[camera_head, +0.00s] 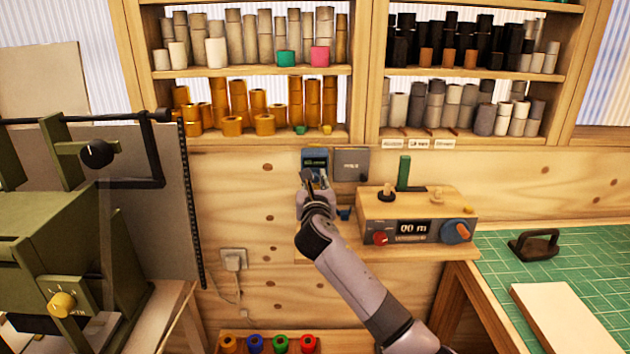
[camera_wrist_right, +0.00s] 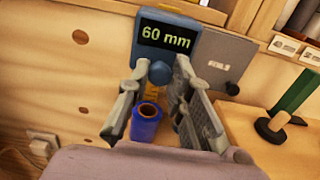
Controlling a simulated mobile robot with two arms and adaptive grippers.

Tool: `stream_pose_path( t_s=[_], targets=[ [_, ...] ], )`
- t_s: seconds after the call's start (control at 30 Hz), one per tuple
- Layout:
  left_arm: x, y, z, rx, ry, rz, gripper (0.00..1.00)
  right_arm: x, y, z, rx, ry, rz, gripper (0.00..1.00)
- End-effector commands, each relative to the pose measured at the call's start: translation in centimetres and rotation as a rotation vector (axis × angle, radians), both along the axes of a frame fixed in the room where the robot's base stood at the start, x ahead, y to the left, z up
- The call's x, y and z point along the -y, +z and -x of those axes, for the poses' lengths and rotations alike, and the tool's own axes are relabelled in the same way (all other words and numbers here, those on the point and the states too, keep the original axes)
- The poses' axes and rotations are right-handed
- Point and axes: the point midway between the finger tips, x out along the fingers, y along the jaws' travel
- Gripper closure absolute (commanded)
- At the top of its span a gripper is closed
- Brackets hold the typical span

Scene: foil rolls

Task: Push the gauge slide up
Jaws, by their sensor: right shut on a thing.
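The gauge (camera_head: 315,156) is a blue box with a dark display on the wooden wall under the shelves. In the right wrist view the gauge (camera_wrist_right: 170,22) reads 60 mm. Its slide (camera_wrist_right: 160,72) shows a round blue knob just below the display, above a yellow strip. My right gripper (camera_head: 311,183) is at the gauge's lower part, its fingers on either side of the knob and shut on it. The fingers hide part of the slide. A blue roll (camera_wrist_right: 146,122) shows below the knob between the fingers. My left gripper is not in view.
A grey plate (camera_head: 351,165) is right of the gauge. A wooden box (camera_head: 440,207) with a 00 m display stands on a ledge to the right. Shelves of rolls hang above. A green machine (camera_head: 60,230) stands left; a green cutting mat (camera_head: 500,245) lies right.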

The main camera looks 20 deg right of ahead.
Motion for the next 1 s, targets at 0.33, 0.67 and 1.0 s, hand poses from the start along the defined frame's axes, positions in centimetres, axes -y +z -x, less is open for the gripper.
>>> stream_pose_path(
  t_s=[0.33,0.67,1.0],
  targets=[
    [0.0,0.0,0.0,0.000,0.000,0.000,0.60,0.1,0.6,0.0,0.011,0.000,0.001,0.67],
    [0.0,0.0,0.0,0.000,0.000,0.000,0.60,0.0,0.4,0.0,0.007,0.001,0.001,0.60],
    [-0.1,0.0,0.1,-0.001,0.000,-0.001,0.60,-0.7,0.3,2.4,0.008,0.002,0.002,0.60]
  ],
)
